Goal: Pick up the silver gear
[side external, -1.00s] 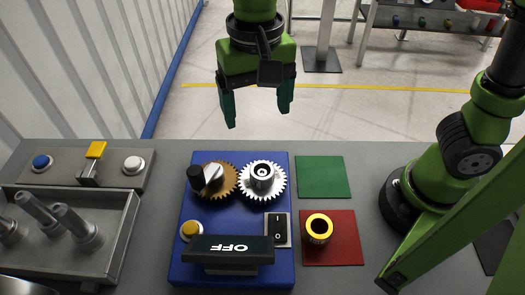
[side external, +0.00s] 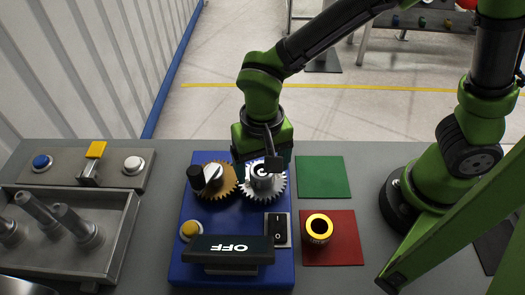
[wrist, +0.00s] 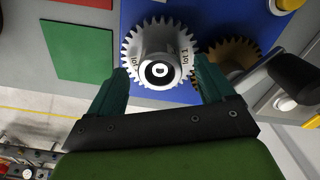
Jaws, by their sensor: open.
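The silver gear (side external: 250,187) lies on the blue drive unit (side external: 196,248), meshed or nearly so with the bronze gear (side external: 217,182) to its left. In the side view my gripper (side external: 263,168) is right over the silver gear and partly covers it. The wrist view shows the silver gear (wrist: 135,47) with its round hub between and just ahead of my two teal fingertips (wrist: 160,75). The fingers are open, one on each side of the hub. I cannot tell whether they touch it.
A green square (side external: 323,177) is bare; a yellow-black cylinder (side external: 318,229) stands on the red square (side external: 345,250).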

